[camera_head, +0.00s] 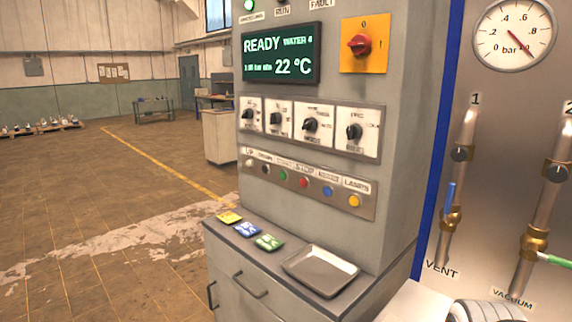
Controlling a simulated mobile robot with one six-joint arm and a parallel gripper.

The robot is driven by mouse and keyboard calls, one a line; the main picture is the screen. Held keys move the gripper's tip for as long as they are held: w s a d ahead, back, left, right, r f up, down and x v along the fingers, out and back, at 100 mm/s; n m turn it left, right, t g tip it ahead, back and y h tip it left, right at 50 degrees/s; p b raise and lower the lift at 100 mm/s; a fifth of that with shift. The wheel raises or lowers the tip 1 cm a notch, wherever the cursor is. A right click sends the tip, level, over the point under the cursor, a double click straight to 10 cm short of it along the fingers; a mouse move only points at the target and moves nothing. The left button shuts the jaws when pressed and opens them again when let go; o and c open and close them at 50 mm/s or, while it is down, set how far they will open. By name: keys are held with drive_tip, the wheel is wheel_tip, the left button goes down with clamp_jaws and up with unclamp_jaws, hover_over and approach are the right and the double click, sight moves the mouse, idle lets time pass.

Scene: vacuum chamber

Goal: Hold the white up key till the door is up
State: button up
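The white key (250,163) is the leftmost in a row of coloured keys on the key strip (325,193) of the grey control cabinet (400,130). The label above it is too small to read surely. The black, green, red, blue and yellow keys sit to its right. I cannot make out the chamber door in this view. My gripper is not in view, and nothing touches the white key.
A display (282,53) reads READY and 22 °C. A red switch (360,44) sits beside it. Below the keys, a ledge holds coloured cards (246,230) and a metal tray (320,270). Pipes, valves and a gauge (514,34) stand right. Open floor (90,220) lies left.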

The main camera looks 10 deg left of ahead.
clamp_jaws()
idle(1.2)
